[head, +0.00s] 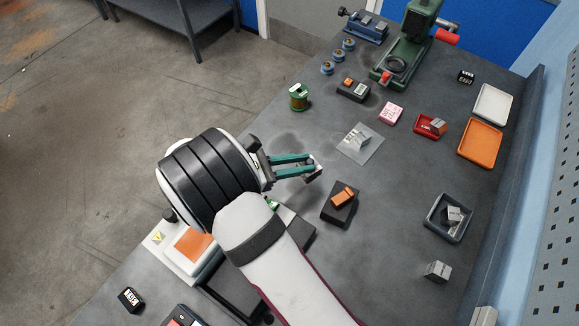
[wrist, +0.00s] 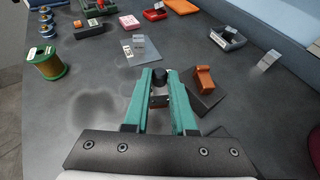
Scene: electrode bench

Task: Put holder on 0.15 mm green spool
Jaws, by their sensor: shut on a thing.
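My gripper (head: 304,170) is raised over the middle of the bench, its teal fingers shut on a small dark holder (head: 314,173). In the wrist view the fingers of my gripper (wrist: 160,92) close around the holder (wrist: 159,77), which has a dark rounded top and a brownish lower part. The green spool (head: 299,97) stands upright near the bench's left edge, apart from the holder. It also shows in the wrist view (wrist: 46,62) at upper left, with green flanges and gold-brown wire. The label size cannot be read.
Blue spools (head: 327,68) stand beyond the green one. A dark block with an orange piece (head: 344,194) lies right of my gripper. A clear sheet with a grey block (head: 361,142) lies beyond. A green press (head: 408,45) stands at the back. Bench between gripper and green spool is clear.

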